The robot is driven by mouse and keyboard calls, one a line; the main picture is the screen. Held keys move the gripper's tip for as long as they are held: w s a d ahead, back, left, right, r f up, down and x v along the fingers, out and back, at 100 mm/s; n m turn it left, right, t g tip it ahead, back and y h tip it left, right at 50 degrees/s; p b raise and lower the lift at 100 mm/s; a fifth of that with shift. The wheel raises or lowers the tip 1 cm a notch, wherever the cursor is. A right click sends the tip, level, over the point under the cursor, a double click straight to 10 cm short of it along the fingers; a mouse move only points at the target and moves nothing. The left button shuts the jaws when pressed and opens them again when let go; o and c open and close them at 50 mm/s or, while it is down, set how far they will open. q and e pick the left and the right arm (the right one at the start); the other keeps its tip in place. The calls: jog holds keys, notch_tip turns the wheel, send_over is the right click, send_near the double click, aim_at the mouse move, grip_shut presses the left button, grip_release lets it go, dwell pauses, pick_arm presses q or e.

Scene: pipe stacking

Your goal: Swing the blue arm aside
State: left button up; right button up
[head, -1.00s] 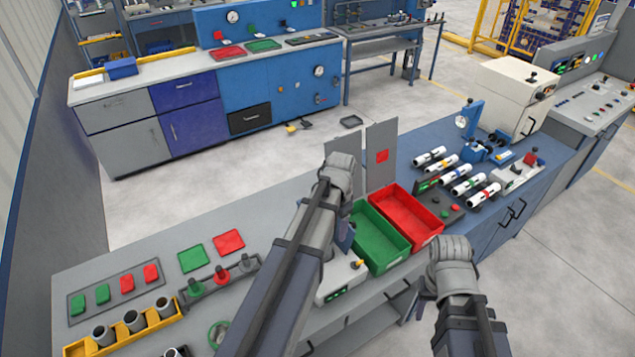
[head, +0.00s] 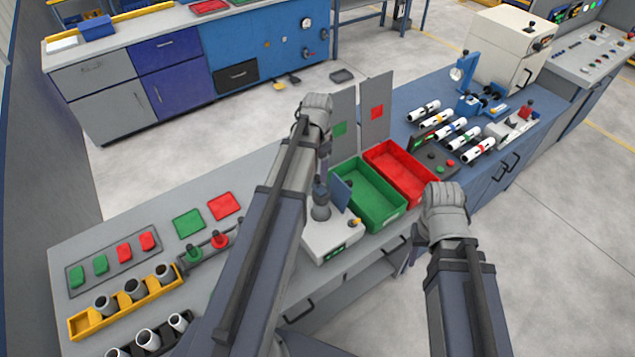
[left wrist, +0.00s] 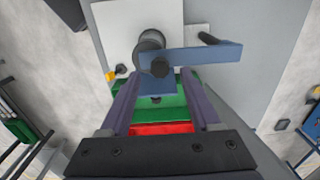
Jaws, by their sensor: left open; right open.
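The blue arm (left wrist: 205,53) is a flat blue bar beside a round dark post (left wrist: 150,45) on a white box in the left wrist view. A blue part below the bar shows between the fingertips of my open left gripper (left wrist: 157,82); I cannot tell whether they touch it. In the head view, the blue arm (head: 342,191) shows as a small blue plate beside the dark post on the white box (head: 328,240). My left gripper (head: 322,168) is just above it there, partly hidden. My right gripper (head: 411,258) is open, low by the bench's front edge, its fingers mostly hidden.
A green bin (head: 370,216) and a red bin (head: 425,190) stand right of the white box. Grey upright panels (head: 377,92) rise behind them. A yellow holder (head: 90,324) with short pipes is at left. Several banded pipes lie on the blue bench (head: 400,135) at right.

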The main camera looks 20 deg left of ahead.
aim_at(317, 178)
pick_arm(q)
notch_tip(317, 178, down, 4)
jog(key=b, duration=0.3)
jog(key=shift+f, duration=0.2)
grip_shut()
dwell(0.3)
dwell(0.9)
